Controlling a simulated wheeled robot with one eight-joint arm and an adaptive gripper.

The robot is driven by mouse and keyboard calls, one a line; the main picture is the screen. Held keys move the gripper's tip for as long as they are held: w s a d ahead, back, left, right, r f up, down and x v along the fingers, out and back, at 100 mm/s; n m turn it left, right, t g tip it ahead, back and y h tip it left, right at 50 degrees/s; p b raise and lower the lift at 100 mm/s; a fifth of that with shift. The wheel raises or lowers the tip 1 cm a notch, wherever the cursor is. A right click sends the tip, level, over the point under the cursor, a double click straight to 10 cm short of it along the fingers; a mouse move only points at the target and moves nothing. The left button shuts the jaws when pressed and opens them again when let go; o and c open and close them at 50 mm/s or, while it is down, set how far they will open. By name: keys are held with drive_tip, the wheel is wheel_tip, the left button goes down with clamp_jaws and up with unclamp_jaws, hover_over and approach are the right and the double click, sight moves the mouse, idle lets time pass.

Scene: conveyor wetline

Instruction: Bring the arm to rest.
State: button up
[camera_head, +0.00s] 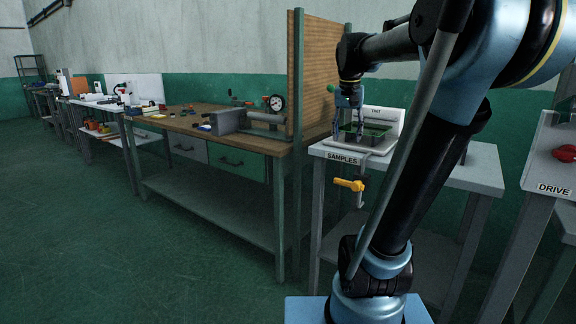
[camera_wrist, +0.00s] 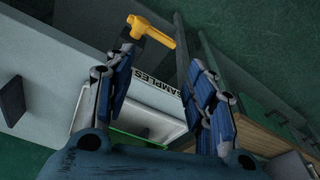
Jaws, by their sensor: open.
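My gripper (camera_head: 350,128) hangs from my raised, bent arm, fingers down, in front of or over the white stand marked SAMPLES (camera_head: 318,150). In the wrist view my gripper (camera_wrist: 160,58) has its blue-padded fingers spread wide, with nothing held between them. A pale tray with a green inside (camera_head: 376,131) is on the stand, partly behind the fingers. I cannot tell whether the fingers touch it. A yellow-handled valve (camera_head: 349,185) is at the stand's front edge; its yellow handle also shows in the wrist view (camera_wrist: 152,32).
A wooden-topped workbench (camera_head: 180,121) with a gauge (camera_head: 276,103) and a grey vice-like block (camera_head: 229,121) stands left. An upright wooden panel (camera_head: 322,75) rises close beside my gripper. A DRIVE stand (camera_head: 553,189) is at right. The green floor (camera_head: 90,240) at left is clear.

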drive_tip(key=s+f+n, duration=0.3)
drive_tip(key=s+f, duration=1.8)
drive_tip(key=f, duration=0.5)
drive_tip(key=shift+s+a+n+y, duration=0.15)
drive_tip(key=shift+a+n+y, duration=0.15)
drive_tip(key=shift+y, duration=0.1)
drive_tip(key=shift+w+f, duration=0.15)
drive_tip(key=shift+w, duration=0.3)
